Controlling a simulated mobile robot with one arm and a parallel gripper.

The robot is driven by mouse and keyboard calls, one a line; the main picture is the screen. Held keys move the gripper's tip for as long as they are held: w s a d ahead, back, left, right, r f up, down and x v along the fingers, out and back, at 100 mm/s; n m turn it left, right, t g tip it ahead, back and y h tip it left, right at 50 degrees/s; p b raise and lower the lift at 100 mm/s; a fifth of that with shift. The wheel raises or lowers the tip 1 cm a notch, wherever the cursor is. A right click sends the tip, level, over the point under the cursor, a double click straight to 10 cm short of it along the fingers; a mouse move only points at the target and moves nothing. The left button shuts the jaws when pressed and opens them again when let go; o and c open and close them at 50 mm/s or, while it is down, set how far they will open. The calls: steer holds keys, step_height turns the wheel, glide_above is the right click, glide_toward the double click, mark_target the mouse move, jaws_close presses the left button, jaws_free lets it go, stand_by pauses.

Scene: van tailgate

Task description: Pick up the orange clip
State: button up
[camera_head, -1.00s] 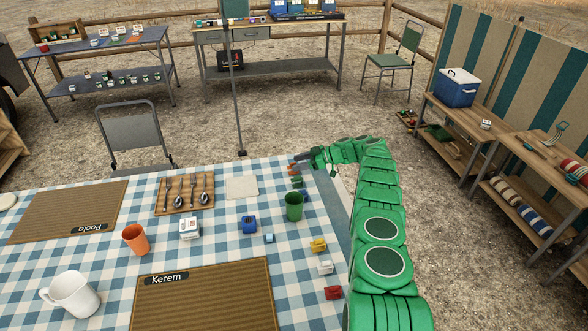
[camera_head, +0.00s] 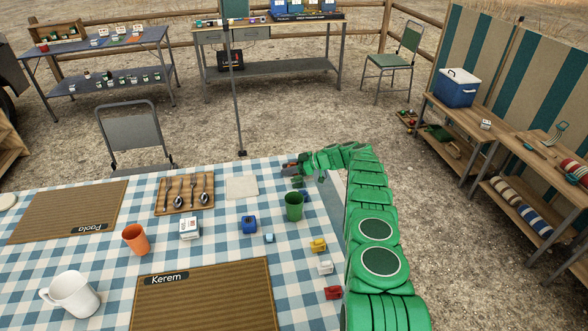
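A small orange clip (camera_head: 291,169) appears at the far right corner of the checked table, partly hidden by my gripper. My gripper (camera_head: 293,166) is at the end of the green arm, low over that corner, right at the orange clip. It is too small and overlapped to tell whether the fingers are open or shut, or whether they touch the clip. A green clip (camera_head: 298,183) lies just in front of it.
A green cup (camera_head: 294,206) stands close in front of the gripper. Yellow (camera_head: 318,245), white (camera_head: 325,267) and red (camera_head: 333,292) clips line the table's right edge beside my arm. A cutlery board (camera_head: 184,194) and a beige napkin (camera_head: 242,187) lie to the left.

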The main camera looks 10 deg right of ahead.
jaws_close()
step_height(320, 180, up, 28)
stand_by(0.8)
stand_by(0.4)
